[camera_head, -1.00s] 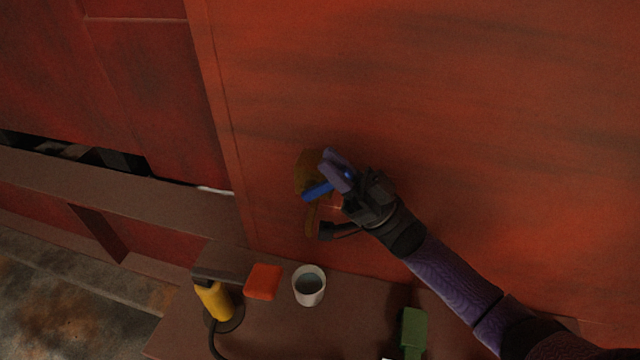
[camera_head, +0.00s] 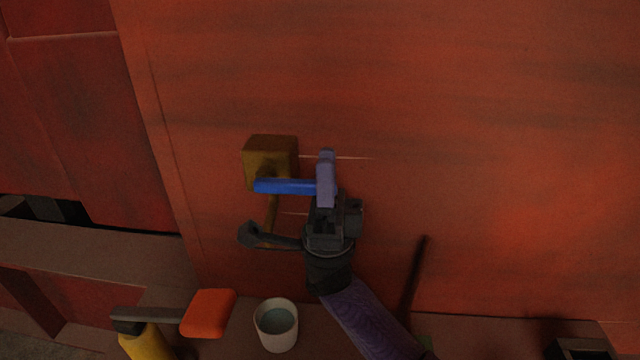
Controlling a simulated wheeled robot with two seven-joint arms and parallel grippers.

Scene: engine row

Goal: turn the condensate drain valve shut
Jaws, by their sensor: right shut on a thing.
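The condensate drain valve has a brass body (camera_head: 270,158) on the red wall, with a thin brass pipe (camera_head: 271,214) running down below it. Its blue lever handle (camera_head: 285,187) lies about level, pointing right from the body. My right gripper (camera_head: 326,180) comes from below and is shut on the right end of the blue lever. The near finger hides the lever's tip. My left gripper is out of view.
A white cup (camera_head: 277,326) with greyish liquid stands on the ledge below the valve. Left of it are an orange-red block (camera_head: 208,313) and a yellow-handled tool (camera_head: 145,343). The wall (camera_head: 480,150) to the right is clear.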

